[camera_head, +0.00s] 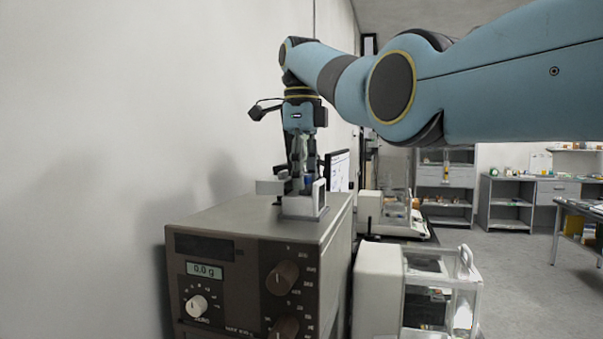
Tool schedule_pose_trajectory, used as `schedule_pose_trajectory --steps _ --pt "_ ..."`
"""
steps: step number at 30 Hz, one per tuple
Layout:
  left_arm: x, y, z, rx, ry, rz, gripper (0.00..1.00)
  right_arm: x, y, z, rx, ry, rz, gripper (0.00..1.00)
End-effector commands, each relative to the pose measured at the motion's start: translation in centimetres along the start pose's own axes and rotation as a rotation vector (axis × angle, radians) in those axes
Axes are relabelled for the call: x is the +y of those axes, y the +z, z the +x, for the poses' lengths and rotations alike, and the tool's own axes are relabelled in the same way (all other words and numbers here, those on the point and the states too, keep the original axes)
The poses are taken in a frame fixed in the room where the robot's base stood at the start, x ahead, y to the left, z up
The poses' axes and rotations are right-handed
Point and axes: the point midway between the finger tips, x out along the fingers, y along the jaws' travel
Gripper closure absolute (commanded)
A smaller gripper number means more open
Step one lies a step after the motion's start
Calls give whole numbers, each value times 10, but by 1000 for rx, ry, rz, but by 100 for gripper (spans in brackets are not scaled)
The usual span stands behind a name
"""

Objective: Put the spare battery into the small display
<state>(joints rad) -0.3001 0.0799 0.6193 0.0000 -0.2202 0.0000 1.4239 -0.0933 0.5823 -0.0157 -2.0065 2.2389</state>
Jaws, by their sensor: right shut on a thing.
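My right gripper (299,180) points down over the top of the brown instrument box. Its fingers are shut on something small. A bit of blue shows between the fingertips, which looks like the spare battery (308,182), mostly hidden by the fingers. The small display (318,207), a light grey housing, stands on the box top right at the fingertips. A flat pale piece sticks out to its left; I cannot tell if it belongs to the display. I cannot tell whether the battery is inside the housing or just above it. My left gripper is not in view.
The brown instrument (235,255) has knobs and a screen reading 0.0 g. A white balance with a glass case (378,290) stands close at its right, another balance (385,215) behind. A wall is close on the left. Open floor (500,290) lies to the right.

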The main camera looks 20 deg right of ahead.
Motion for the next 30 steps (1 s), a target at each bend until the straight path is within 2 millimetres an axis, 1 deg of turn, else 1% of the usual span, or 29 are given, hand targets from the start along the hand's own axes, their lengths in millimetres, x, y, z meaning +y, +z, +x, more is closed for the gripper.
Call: schedule_pose_trajectory --steps 12,21,22,27,28,30 --pt "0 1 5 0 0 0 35 0 0 11 0 0 0 100" --pt "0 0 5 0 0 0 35 0 0 12 1 1 0 100" --pt "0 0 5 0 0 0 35 0 0 12 1 1 0 72" --pt "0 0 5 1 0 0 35 0 0 12 1 2 0 50" --pt "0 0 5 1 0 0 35 0 0 12 1 2 0 48" --pt "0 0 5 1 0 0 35 0 0 12 1 2 0 48"
